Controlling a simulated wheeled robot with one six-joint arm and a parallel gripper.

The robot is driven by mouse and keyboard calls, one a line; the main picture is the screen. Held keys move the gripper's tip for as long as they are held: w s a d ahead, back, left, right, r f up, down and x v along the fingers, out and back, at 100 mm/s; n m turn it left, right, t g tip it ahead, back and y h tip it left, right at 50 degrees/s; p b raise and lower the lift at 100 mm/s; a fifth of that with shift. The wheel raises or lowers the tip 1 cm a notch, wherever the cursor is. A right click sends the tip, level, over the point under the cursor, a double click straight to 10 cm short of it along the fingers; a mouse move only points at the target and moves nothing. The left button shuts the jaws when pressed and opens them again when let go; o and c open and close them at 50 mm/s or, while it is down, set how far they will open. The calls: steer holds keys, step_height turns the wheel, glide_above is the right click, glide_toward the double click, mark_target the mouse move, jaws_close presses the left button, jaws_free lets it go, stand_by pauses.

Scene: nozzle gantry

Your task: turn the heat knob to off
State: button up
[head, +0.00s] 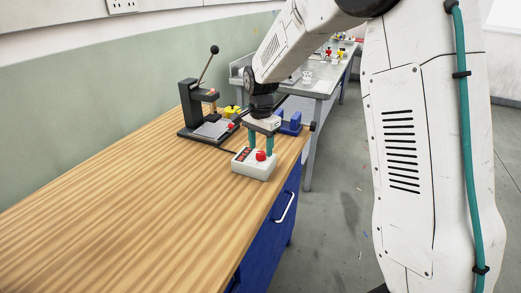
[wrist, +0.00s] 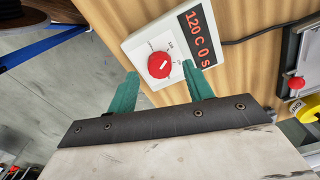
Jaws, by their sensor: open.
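The heat knob (wrist: 160,65) is a red round knob with a white pointer line, on a white control box with a printed dial. The control box (head: 244,168) sits on the wooden bench, and its knob (head: 260,156) also shows in the head view. In the wrist view, the box's display (wrist: 197,38) reads 120 C 0 s in red. My gripper (wrist: 158,82) is open, with its teal fingers apart on either side of the knob's near edge. In the head view, my gripper (head: 261,148) points down over the box. I cannot tell whether the fingers touch the knob.
A lever press (head: 205,115) stands behind the box on the wooden bench (head: 110,200). A blue clamp-like part (head: 290,124) is at the bench's far right edge. A metal table (head: 318,85) stands beyond. The bench's near left area is clear.

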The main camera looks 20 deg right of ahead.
steer(key=shift+f, duration=0.95)
steer(key=c, duration=1)
steer(key=shift+o, duration=0.2)
steer(key=shift+n, duration=0.4)
steer(key=n, duration=1.1)
